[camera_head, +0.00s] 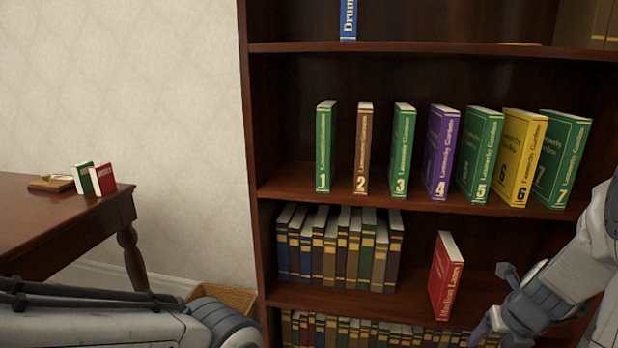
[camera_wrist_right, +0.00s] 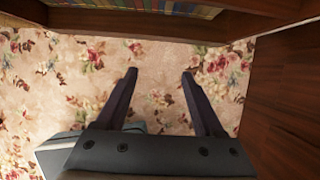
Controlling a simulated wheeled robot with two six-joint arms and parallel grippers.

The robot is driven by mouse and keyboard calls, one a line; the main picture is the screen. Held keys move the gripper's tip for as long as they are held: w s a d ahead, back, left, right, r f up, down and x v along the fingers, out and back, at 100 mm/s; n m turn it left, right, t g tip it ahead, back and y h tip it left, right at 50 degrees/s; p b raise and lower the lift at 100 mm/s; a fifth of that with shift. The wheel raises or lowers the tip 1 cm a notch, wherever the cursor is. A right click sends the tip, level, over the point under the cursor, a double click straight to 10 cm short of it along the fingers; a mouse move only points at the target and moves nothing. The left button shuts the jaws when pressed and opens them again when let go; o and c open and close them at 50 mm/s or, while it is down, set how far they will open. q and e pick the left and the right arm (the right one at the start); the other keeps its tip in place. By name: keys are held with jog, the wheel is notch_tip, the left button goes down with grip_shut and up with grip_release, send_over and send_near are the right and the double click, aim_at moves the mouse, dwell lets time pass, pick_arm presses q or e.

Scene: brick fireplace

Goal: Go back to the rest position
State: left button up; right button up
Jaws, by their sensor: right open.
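My right gripper (camera_head: 492,305) is at the lower right of the head view, in front of the bookcase and just right of a leaning red book (camera_head: 446,277). The right wrist view shows its two fingers (camera_wrist_right: 159,76) spread apart with nothing between them; they point over a floral carpet (camera_wrist_right: 155,55). My left arm comes in at the lower left of the head view, but its gripper is out of sight.
The dark wood bookcase (camera_head: 256,215) fills the middle and right. Its middle shelf holds a spaced row of numbered volumes, such as green volume 1 (camera_head: 325,148). A row of books (camera_head: 340,250) stands below. A wooden table (camera_head: 60,225) with small books is at left.

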jog(key=s+a+r+n+g+y, duration=0.1)
jog(key=s+a+r+n+y, duration=0.1)
jog(key=a+n, duration=0.95)
jog(key=s+a+r+n+g+y, duration=0.1)
jog(key=s+a+r+n, duration=0.1)
jog(key=a+n, duration=1)
jog(key=s+a+r+n+g+p, duration=0.1)
jog(key=s+a+n, duration=0.5)
jog(key=n, duration=0.5)
jog(key=s+a+r+n+g, duration=0.1)
jog(key=s+a+n, duration=0.3)
jog(key=s+n, duration=0.65)
notch_tip(320, 180, up, 38)
jog(key=w+n+p, duration=0.1)
jog(key=p, duration=3.7)
jog(key=shift+w+f+h, duration=0.25)
jog(key=shift+w+h, duration=0.1)
jog(key=shift+h, duration=0.05)
